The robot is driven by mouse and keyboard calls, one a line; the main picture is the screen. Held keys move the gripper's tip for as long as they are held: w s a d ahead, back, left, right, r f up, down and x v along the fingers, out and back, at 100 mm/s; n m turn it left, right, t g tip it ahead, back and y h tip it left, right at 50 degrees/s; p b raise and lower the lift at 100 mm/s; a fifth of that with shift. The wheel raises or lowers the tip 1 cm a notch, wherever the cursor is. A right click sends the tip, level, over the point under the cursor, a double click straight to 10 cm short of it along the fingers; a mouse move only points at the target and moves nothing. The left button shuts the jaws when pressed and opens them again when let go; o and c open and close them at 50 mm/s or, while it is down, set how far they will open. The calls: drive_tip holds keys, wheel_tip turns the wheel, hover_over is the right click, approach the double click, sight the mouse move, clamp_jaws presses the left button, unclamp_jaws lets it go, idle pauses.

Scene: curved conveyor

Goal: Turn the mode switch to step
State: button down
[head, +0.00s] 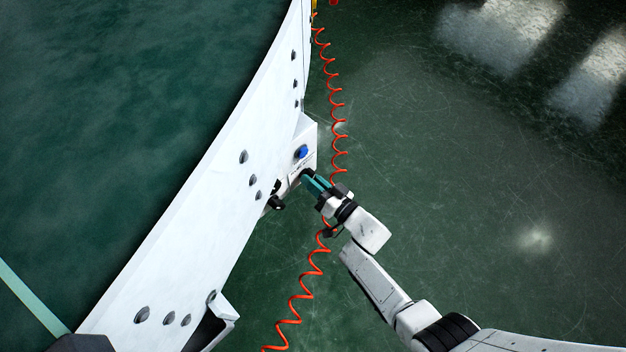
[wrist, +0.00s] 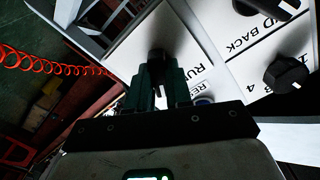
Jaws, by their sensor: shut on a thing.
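The control panel (wrist: 130,45) is a white box on the conveyor's side, and it also shows in the head view (head: 310,133). My gripper (head: 308,177) reaches it from the right with teal fingers. In the wrist view the fingers (wrist: 160,80) are shut on a black knob (wrist: 158,56), which I take as the mode switch. The word RUN is printed beside it. The word step is not readable, and the fingers hide much of the knob, so its pointing direction is unclear.
Other black knobs sit close by, one (wrist: 286,73) near numbers and one (wrist: 268,6) near BACK. A blue button (head: 301,152) is on the panel. A coiled red hose (head: 338,120) hangs close to my gripper. The green floor at right is clear.

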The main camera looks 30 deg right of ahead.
drive_tip(key=shift+w+r, duration=0.1)
drive_tip(key=c, duration=1)
unclamp_jaws()
drive_tip(key=shift+c, duration=0.2)
drive_tip(key=p+v, duration=0.2)
drive_tip(key=v, duration=0.9)
drive_tip(key=shift+p, duration=0.4)
drive_tip(key=shift+w, duration=0.1)
